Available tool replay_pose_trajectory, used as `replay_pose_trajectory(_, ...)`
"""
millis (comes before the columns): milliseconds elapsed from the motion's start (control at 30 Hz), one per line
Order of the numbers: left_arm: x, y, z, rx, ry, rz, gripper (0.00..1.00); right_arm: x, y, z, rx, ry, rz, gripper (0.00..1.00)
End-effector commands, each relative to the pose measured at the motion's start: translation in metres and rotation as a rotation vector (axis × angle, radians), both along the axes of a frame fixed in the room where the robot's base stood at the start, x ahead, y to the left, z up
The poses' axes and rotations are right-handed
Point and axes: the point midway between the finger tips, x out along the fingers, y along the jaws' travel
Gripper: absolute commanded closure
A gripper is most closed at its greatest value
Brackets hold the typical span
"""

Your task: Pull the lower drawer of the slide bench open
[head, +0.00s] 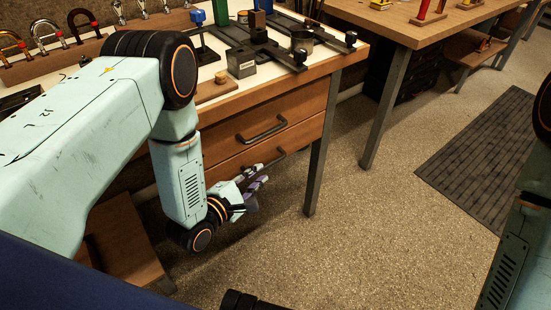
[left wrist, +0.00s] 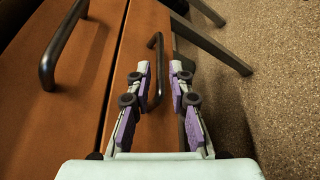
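The slide bench (head: 322,70) has two wooden drawers on its front. The upper drawer (head: 222,138) has a dark bar handle (head: 263,130), which also shows in the left wrist view (left wrist: 66,45). The lower drawer (head: 222,172) sits below it and looks shut. Its dark handle (left wrist: 155,72) is partly hidden by my gripper in the head view. My left gripper (head: 262,181) is at the lower drawer's front. In the left wrist view its purple-padded fingers (left wrist: 160,67) are apart, with the handle bar between them, nearer the left finger. I cannot tell whether they touch.
A bench leg (head: 316,150) stands right of the drawers. Clear speckled floor (head: 330,250) lies in front. Another wooden bench (head: 410,25) and a dark mat (head: 485,150) are farther right. A low wooden shelf (head: 125,245) shows behind my left arm.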

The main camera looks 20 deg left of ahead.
Motion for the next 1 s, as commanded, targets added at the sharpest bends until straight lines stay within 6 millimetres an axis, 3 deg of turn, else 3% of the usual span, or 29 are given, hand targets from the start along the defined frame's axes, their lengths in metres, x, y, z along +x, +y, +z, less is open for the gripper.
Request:
replay_pose_trajectory(133, 0.009, -0.003, -0.004, -0.001, -0.003, -0.001, 0.8, -0.001, 0.0, -0.004, 0.0, 0.001, 0.0, 0.6)
replay_pose_trajectory(533, 0.062, -0.019, -0.016, 0.0, -0.002, 0.0, 0.8, -0.001, 0.0, -0.021, 0.0, 0.001, 0.0, 0.6)
replay_pose_trajectory(933, 0.073, -0.023, -0.017, -0.001, 0.0, 0.002, 0.8, 0.0, 0.0, -0.022, 0.0, 0.001, 0.0, 0.6)
replay_pose_trajectory(1000, 0.073, -0.023, -0.017, -0.001, 0.0, 0.002, 0.85, 0.0, 0.0, -0.022, 0.0, 0.001, 0.0, 0.6)
